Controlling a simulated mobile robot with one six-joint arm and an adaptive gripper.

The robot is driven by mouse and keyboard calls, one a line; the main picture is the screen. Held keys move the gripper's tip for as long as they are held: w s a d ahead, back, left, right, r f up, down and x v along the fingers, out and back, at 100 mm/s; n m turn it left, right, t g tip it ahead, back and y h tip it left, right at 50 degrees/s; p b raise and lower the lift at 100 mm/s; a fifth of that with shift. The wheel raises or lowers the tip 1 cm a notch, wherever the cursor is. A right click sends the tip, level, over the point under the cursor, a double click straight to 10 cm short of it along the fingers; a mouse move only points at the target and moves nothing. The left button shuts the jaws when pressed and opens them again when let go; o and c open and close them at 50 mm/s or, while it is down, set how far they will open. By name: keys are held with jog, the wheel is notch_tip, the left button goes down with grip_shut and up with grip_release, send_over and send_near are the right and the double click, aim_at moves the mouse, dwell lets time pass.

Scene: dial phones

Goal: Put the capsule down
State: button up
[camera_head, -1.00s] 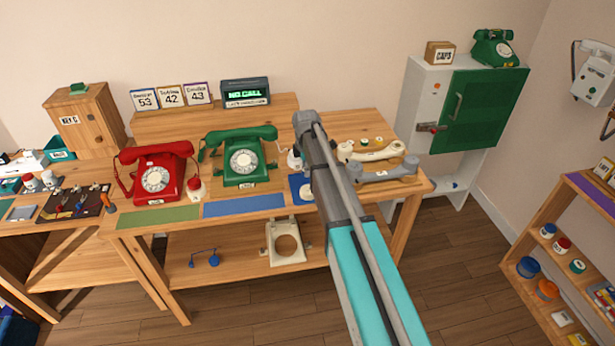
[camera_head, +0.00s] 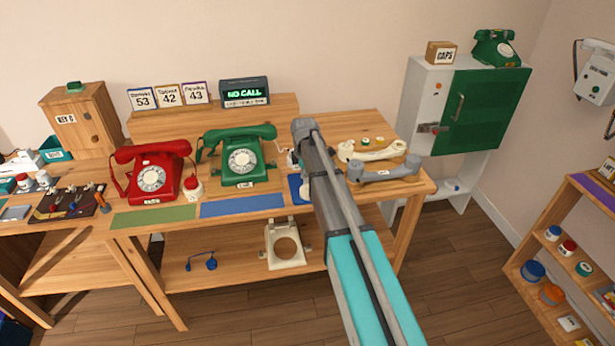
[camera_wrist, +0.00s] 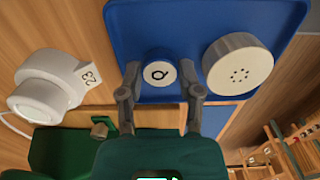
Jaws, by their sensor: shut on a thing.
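A small round capsule (camera_wrist: 158,72) with a white face marked Q shows in the wrist view. My gripper (camera_wrist: 160,85) is shut on it, one finger on each side. The capsule is over the blue tray (camera_wrist: 130,22); I cannot tell whether it touches the tray floor. A larger capsule (camera_wrist: 238,66) with small holes in its pale face sits on the tray to the right. In the head view only an edge of the blue tray (camera_head: 295,189) shows, and my arm hides the gripper and both capsules.
A white part (camera_wrist: 50,84) labelled 23 lies left of the tray. A green phone (camera_head: 240,160) and a red phone (camera_head: 152,175) stand on the bench. Cream (camera_head: 372,152) and grey (camera_head: 385,172) handsets lie to the right. The blue mat (camera_head: 242,205) is bare.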

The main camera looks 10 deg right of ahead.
jog(key=shift+f, duration=0.2)
jog(key=o, duration=0.6)
jog(key=shift+r, duration=0.1)
jog(key=shift+r, duration=0.1)
notch_tip(320, 180, up, 12)
jog(key=p, duration=1.2)
dwell(0.5)
jog(key=shift+s, duration=0.1)
